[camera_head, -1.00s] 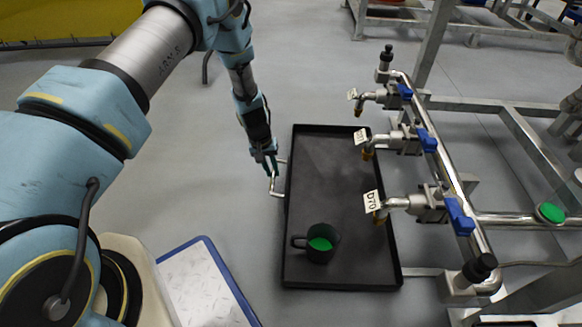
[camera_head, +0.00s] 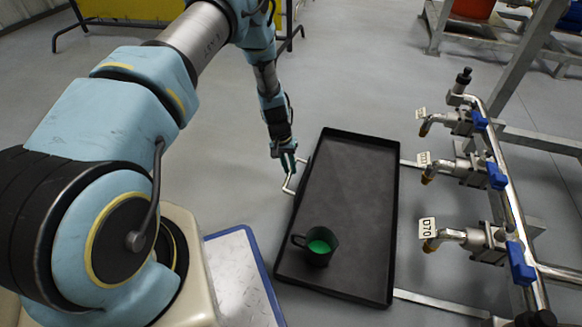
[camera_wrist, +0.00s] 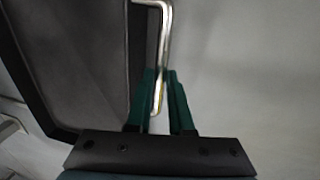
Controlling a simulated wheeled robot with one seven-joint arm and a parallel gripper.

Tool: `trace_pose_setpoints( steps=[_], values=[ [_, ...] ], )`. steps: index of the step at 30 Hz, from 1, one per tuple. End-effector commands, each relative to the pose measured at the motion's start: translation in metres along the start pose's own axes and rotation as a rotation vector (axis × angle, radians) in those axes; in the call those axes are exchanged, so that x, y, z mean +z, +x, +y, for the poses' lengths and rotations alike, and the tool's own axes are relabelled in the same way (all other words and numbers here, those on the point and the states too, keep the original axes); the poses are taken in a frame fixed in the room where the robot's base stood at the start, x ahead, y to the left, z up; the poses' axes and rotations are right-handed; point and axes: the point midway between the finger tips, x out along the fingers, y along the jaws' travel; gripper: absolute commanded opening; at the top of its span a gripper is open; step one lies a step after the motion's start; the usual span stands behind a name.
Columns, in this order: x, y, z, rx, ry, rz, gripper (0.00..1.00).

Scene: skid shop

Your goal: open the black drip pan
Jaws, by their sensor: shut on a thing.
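The black drip pan (camera_head: 349,192) is a shallow rectangular tray low over the floor, pulled clear to the left of the valves, with two metal rails showing at its right side. A bent metal handle (camera_head: 290,185) sticks out from its left edge. My gripper (camera_head: 287,161) is shut on this handle near its far end. In the wrist view the green fingers of my gripper (camera_wrist: 160,100) stand on both sides of the handle (camera_wrist: 165,40), with the pan (camera_wrist: 85,65) at left. A dark mug with green inside (camera_head: 317,246) stands in the pan near its front left corner.
A pipe rack with tagged taps and blue valve handles (camera_head: 497,176) stands right of the pan. A blue-edged white platform (camera_head: 240,280) lies at front left. Open grey floor (camera_head: 225,140) lies left of and behind the pan.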

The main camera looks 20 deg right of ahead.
Motion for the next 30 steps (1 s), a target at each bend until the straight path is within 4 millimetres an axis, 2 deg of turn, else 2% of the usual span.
trace_pose_setpoints(
  steps=[5,6,13,20,23,26,30],
  values=[
    [0.0,0.0,-0.001,-0.001,0.0,0.0,0.0],
    [0.0,0.0,-0.001,-0.001,0.0,0.0,0.24],
    [0.0,0.0,0.0,0.0,0.0,0.0,0.5],
    [0.0,0.0,0.0,0.0,0.0,0.0,0.5],
    [-0.001,-0.006,0.001,0.0,0.0,0.001,0.5],
    [-0.001,-0.02,0.001,0.0,0.001,0.001,0.5],
    [-0.001,-0.049,0.001,0.0,0.001,0.002,0.5]
  ],
)
